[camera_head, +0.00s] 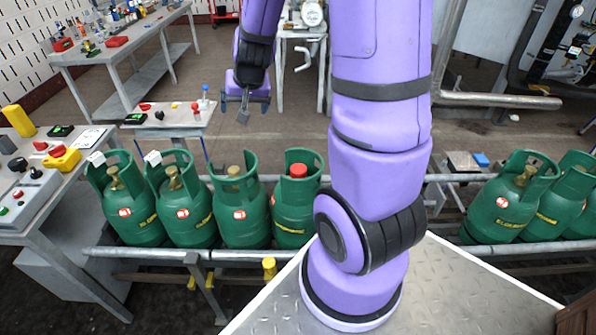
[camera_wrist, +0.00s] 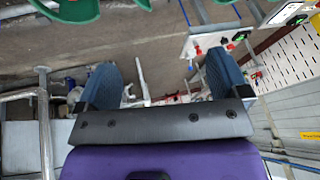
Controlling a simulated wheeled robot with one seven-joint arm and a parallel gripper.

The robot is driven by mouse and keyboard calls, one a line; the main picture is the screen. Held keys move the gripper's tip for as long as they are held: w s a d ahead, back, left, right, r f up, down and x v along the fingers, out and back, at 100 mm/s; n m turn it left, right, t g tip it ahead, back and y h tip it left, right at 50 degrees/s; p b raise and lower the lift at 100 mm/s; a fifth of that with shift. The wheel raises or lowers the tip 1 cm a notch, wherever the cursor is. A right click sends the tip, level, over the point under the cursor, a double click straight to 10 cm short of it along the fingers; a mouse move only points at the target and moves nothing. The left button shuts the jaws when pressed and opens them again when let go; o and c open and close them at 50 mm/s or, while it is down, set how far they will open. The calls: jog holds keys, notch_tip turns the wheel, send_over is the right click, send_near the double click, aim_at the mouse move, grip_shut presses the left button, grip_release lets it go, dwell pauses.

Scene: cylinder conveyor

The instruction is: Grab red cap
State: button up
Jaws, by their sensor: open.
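The red cap (camera_head: 298,170) sits on top of a green gas cylinder (camera_head: 290,215), inside its collar. That cylinder is the rightmost of the left group on the conveyor, close to the left of my arm. My gripper (camera_head: 244,104) is open and empty, up and to the left of the cap in the head view, raised beyond the cylinder row. In the wrist view my gripper (camera_wrist: 161,76) shows its two blue-grey fingers wide apart with nothing between them. Parts of green cylinders (camera_wrist: 72,10) show at the wrist view's top edge; the red cap is not visible there.
Other green cylinders (camera_head: 190,212) with brass valves stand to the left, and more (camera_head: 508,205) to the right, on the conveyor rail (camera_head: 150,254). A control table (camera_head: 40,200) is at left. A small table (camera_head: 180,117) with red items stands behind the row.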

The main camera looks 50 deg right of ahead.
jog(key=d+f+m+g+h, duration=0.1)
jog(key=d+f+m, duration=0.2)
jog(key=d+f, duration=0.55)
jog(key=m+g+h, duration=0.2)
jog(key=m, duration=0.1)
send_near(299, 168)
jog(key=x, duration=0.4)
jog(key=shift+s+f, duration=0.25)
jog(key=shift+f, duration=0.1)
jog(key=shift+w+x, duration=0.15)
jog(key=shift+x, duration=1.3)
jog(key=shift+w+x, duration=0.15)
jog(key=shift+x, duration=1.25)
jog(key=shift+r, duration=0.1)
jog(key=c, duration=1)
